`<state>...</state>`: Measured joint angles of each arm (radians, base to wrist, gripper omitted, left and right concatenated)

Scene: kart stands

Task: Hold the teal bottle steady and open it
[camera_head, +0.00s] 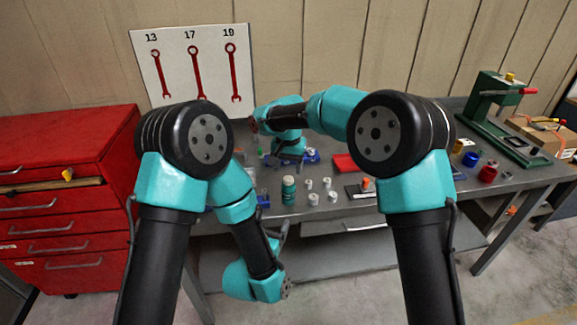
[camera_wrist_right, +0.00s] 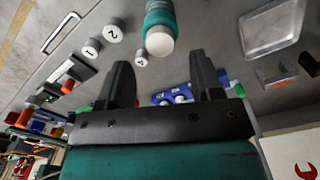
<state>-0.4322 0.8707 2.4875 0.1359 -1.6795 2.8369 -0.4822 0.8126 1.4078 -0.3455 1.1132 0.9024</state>
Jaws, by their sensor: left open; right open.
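The teal bottle (camera_head: 288,190) stands upright near the front edge of the grey workbench, left of some small white weights. In the right wrist view its teal body (camera_wrist_right: 158,14) and white cap (camera_wrist_right: 160,41) show beyond my fingertips, apart from them. My right gripper (camera_wrist_right: 163,78) is open and empty. In the head view the right wrist (camera_head: 287,145) is behind the bottle and hides most of that gripper. My left gripper (camera_head: 280,238) is open, low in front of the bench edge, below the bottle and apart from it; its fingers are hard to make out.
Several white numbered weights (camera_wrist_right: 113,33) stand beside the bottle. A blue item (camera_wrist_right: 172,94) lies near my right fingers. A red tray (camera_head: 345,163), coloured jars (camera_head: 470,159) and a green press (camera_head: 490,100) are to the right. A red drawer cabinet (camera_head: 65,215) stands left.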

